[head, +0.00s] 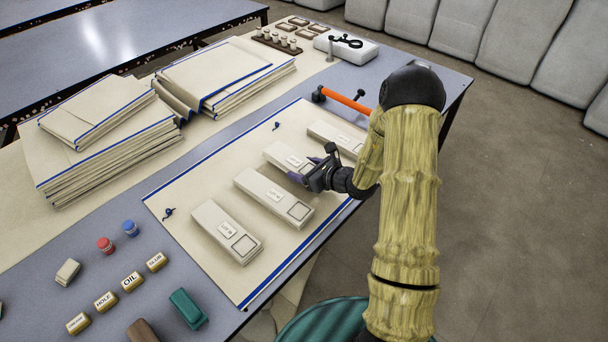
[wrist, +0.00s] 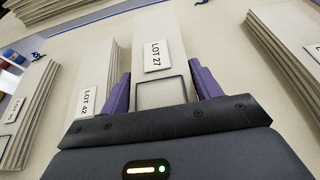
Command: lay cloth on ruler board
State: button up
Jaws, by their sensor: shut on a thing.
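A flat cream sheet with blue edges (head: 190,190) lies on the table in the head view, with several folded cream cloth stacks in a row on it. My gripper (head: 303,178) is at the third stack from the front, the LOT 27 stack (head: 281,153). In the wrist view my gripper (wrist: 163,90) has its purple fingers against both sides of the LOT 27 stack (wrist: 152,25), shut on its near end. The fingers and wrist hide part of that end in the head view. I cannot tell whether it is lifted. I cannot identify a ruler board for certain.
The LOT 42 stack (wrist: 97,75) stands close left of my gripper, another stack (wrist: 285,45) to the right. Large cloth piles (head: 100,150) lie at the back left. An orange-handled tool (head: 346,101) lies beyond the stacks. Small labelled blocks (head: 131,281) stand at the front left.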

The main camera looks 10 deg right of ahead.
jog(key=shift+f, duration=1.35)
jog(key=shift+f, duration=0.1)
jog(key=shift+f, duration=0.1)
jog(key=o, duration=1)
jog(key=shift+r, duration=0.2)
jog(key=v, duration=1.2)
jog(key=shift+a, duration=0.1)
